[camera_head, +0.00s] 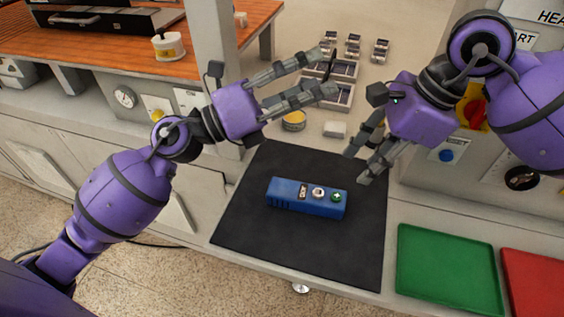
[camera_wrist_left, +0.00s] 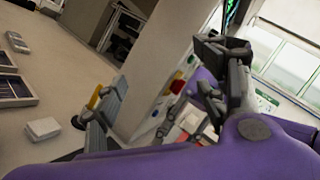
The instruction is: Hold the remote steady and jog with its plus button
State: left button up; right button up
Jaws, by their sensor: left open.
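The blue remote (camera_head: 290,203) lies flat on the black mat (camera_head: 285,254). Its top bears a green plus button (camera_head: 337,197) at the right end, a pale round button (camera_head: 318,193) and a small dark-and-white element to the left of it. My left gripper (camera_head: 329,73) is open and empty, above and beyond the remote, its fingers pointing right. My right gripper (camera_head: 357,166) has its fingers apart and empty, above the mat's right side and beyond the remote's plus end. Neither gripper touches the remote. The left wrist view does not show the remote.
A green tray (camera_head: 448,270) and a red tray (camera_head: 540,284) lie right of the mat. Behind it are a yellow tin (camera_head: 293,121), a white block (camera_head: 334,129) and parts trays (camera_head: 340,95). A control panel with a red knob (camera_head: 474,112) stands behind my right arm.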

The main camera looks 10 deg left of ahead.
pick_arm(q)
jog(key=w+d+f+m+g+y, duration=0.2)
jog(key=w+d+m+g+y, duration=0.15)
jog(key=d+m+g, duration=0.35)
jog(key=m+g+y, duration=0.4)
jog(key=m+y, duration=0.5)
jog(key=y, duration=0.5)
send_over(282, 187)
notch_tip(282, 187, down, 14)
jog(key=shift+r, duration=0.1)
notch_tip(282, 187, down, 8)
jog(key=shift+s+r, duration=0.1)
jog(key=shift+r, duration=0.05)
jog(key=c, duration=1.4)
jog(key=shift+r, duration=0.1)
jog(key=shift+c, duration=0.4)
pick_arm(e)
grip_shut()
